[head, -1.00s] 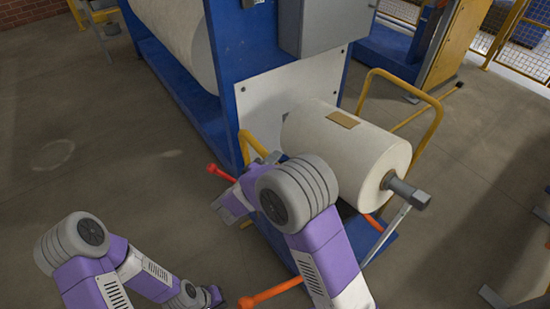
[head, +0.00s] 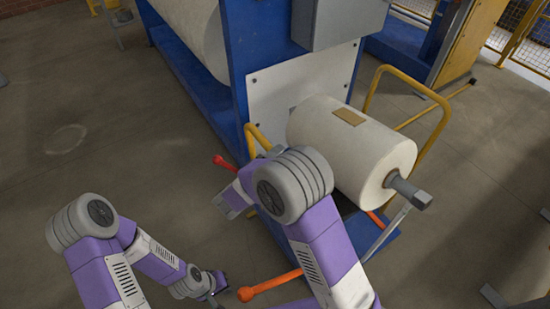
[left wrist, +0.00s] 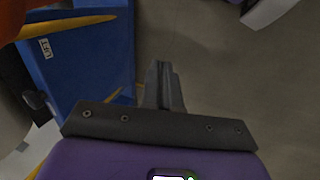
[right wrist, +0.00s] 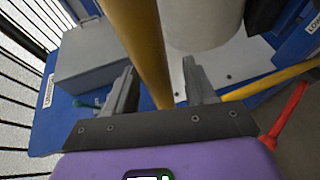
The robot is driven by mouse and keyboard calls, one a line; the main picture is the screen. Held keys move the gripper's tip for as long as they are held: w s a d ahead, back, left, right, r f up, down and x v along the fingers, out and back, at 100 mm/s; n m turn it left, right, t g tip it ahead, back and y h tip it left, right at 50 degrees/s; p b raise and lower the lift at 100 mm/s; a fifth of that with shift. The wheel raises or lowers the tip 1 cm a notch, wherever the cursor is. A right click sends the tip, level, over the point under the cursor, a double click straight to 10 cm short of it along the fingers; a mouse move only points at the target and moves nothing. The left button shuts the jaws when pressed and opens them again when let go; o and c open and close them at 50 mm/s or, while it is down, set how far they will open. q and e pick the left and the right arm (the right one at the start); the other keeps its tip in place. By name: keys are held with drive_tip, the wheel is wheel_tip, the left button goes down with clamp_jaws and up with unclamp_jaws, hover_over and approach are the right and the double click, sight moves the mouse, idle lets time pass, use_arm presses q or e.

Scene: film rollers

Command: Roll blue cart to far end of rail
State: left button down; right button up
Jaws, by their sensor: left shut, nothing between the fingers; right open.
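The blue cart (head: 388,238) is low, with a white roll (head: 345,145) above it and yellow tube handles (head: 440,125) at its sides. I cannot clearly make out the rail. My left gripper (head: 222,290) is low at the bottom of the head view, shut and empty; in the left wrist view its fingers (left wrist: 163,85) are together above the floor, beside a blue panel (left wrist: 85,65). My right gripper (right wrist: 160,88) is open with a yellow bar (right wrist: 140,45) between its fingers in the right wrist view; contact cannot be told.
A blue machine frame (head: 242,90) with a grey box (head: 340,25) stands behind the roll. Orange-ended levers (head: 270,285) stick out near my arms. A grey shaft end (head: 408,190) juts from the roll. The floor at left (head: 100,150) is clear.

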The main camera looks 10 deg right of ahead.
drive_tip(key=p+v, duration=0.1)
drive_tip(key=v, duration=0.6)
drive_tip(key=shift+s+a+p, duration=0.15)
drive_tip(key=shift+a+p, duration=0.05)
drive_tip(key=shift+p, duration=0.15)
drive_tip(key=shift+r, duration=0.15)
